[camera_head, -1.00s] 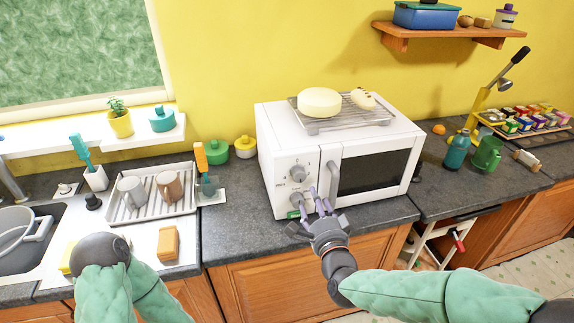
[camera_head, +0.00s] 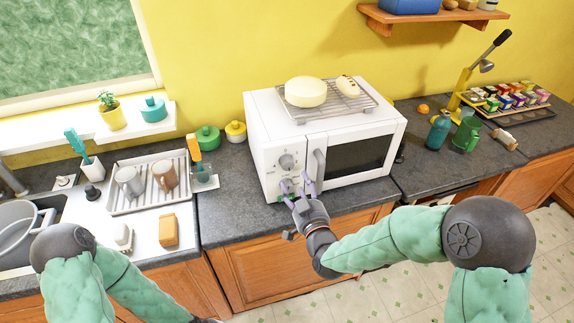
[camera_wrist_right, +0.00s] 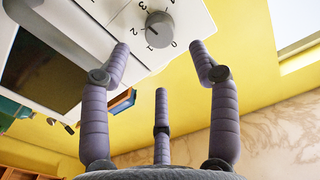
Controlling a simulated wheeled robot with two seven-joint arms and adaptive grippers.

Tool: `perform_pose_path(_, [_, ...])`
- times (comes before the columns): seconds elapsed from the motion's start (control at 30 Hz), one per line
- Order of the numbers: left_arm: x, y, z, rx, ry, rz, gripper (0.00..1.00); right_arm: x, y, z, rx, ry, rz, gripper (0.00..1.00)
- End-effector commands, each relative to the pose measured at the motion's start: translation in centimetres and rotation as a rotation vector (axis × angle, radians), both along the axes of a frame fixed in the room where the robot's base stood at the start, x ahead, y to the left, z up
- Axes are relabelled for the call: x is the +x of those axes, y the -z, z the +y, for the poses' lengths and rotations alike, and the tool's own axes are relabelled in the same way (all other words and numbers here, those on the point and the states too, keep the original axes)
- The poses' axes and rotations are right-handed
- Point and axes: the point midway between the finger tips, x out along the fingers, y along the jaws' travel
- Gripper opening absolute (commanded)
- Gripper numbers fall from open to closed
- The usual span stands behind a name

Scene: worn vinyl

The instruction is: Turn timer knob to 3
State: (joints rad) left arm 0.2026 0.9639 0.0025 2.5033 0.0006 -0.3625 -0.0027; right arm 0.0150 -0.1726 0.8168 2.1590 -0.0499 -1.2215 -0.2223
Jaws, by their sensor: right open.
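The white microwave (camera_head: 262,135) stands on the dark counter, its control panel left of the door. An upper knob (camera_head: 286,162) shows on the panel; the lower part is partly behind my right fingers. In the right wrist view a grey round knob (camera_wrist_right: 160,29) shows beyond my fingertips, with digits 0 to 3 readable around it. Its pale mark seems to point near 1. My right gripper (camera_head: 296,187) is open before the lower panel; its three spread fingers (camera_wrist_right: 160,62) appear apart from the knob in the wrist view. My left arm enters lower left; its gripper is out of view.
The microwave's door handle (camera_head: 319,170) is just right of the knobs. A wire rack (camera_head: 337,108) with a cheese wheel (camera_head: 305,91) and a bread-like piece (camera_head: 347,86) lies on top. A dish rack (camera_head: 120,207) with mugs is at left. Bare counter (camera_head: 228,222) lies left of the microwave.

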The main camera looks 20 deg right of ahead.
Motion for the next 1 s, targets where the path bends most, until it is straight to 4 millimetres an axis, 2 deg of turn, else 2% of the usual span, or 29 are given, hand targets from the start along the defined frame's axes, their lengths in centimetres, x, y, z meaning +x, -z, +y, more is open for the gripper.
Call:
perform_pose_path(0.2, [0.0,0.2,0.0,0.0,0.0,0.0,0.4,4.0,0.1,0.2,0.002,-0.001,0.001,0.61])
perform_pose_path(0.4, [0.0,0.3,0.0,0.0,0.0,0.0,0.4,7.0,0.0,0.3,0.002,-0.001,0.0,0.61])
perform_pose_path(0.6, [0.0,0.4,0.0,0.0,0.0,0.0,0.4,8.4,0.0,0.3,0.003,-0.001,0.001,0.61])
perform_pose_path(0.9, [0.0,0.4,0.0,0.0,0.0,0.0,0.4,8.7,0.0,0.3,0.003,-0.001,0.0,0.61])
perform_pose_path(0.93, [0.0,0.4,0.0,0.0,0.0,0.0,0.4,8.7,0.0,0.3,0.003,0.0,0.0,0.59])
perform_pose_path(1.0, [0.0,0.4,0.0,0.0,0.0,0.0,0.4,8.7,0.0,0.3,0.003,0.0,0.0,0.39])
